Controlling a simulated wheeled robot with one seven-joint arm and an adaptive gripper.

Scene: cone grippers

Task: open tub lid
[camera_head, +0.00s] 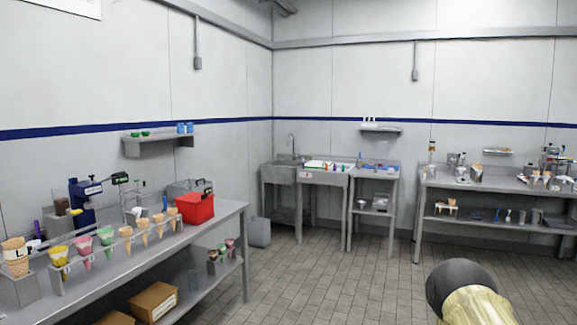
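No tub can be made out for sure. A red box (195,208) with a dark handle on top stands near the right end of the left workbench. Behind it is a grey metal container (185,188) with what looks like a flat lid, partly hidden by the red box. Whether either is the tub, I cannot tell. A dark rounded part with a yellowish section at the bottom right looks like my own arm. My gripper's fingers do not show.
The left workbench (228,212) holds a row of cones in a rack (92,265) and a blue device (82,203). Cardboard boxes (155,300) sit on its lower shelf. A sink (284,175) and another workbench (455,182) line the back. The tiled floor (335,275) between is clear.

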